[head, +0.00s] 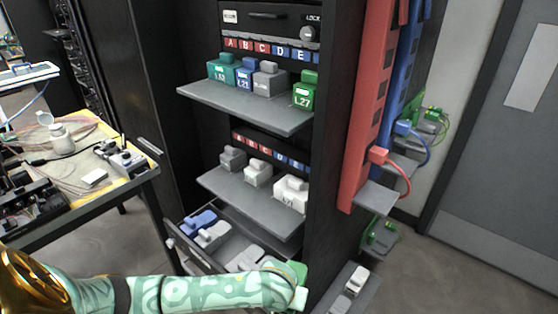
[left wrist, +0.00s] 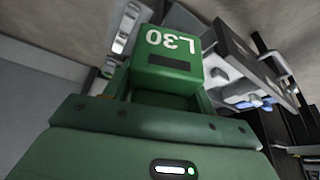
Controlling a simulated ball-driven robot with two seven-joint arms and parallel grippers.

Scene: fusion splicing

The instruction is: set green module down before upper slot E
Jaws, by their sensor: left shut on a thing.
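My left gripper (left wrist: 150,112) is shut on a green module marked L30 (left wrist: 165,58), which shows upside down in the left wrist view. In the head view my left arm reaches in at the bottom, and green shows at its end (head: 300,272), beside the open drawer and well below the upper shelf (head: 245,107). The upper row of slot labels (head: 272,50) runs A to E, red then blue. A green module marked L27 (head: 305,92) stands on the upper shelf's right end, in front of the E side. My right gripper is not in view.
Left of L27 on the upper shelf stand a teal module (head: 221,68), a blue module (head: 245,75) and a grey module (head: 268,80). The lower shelf (head: 245,198) bears grey and white modules. An open drawer (head: 222,252) holds more. A red post (head: 372,110) stands right.

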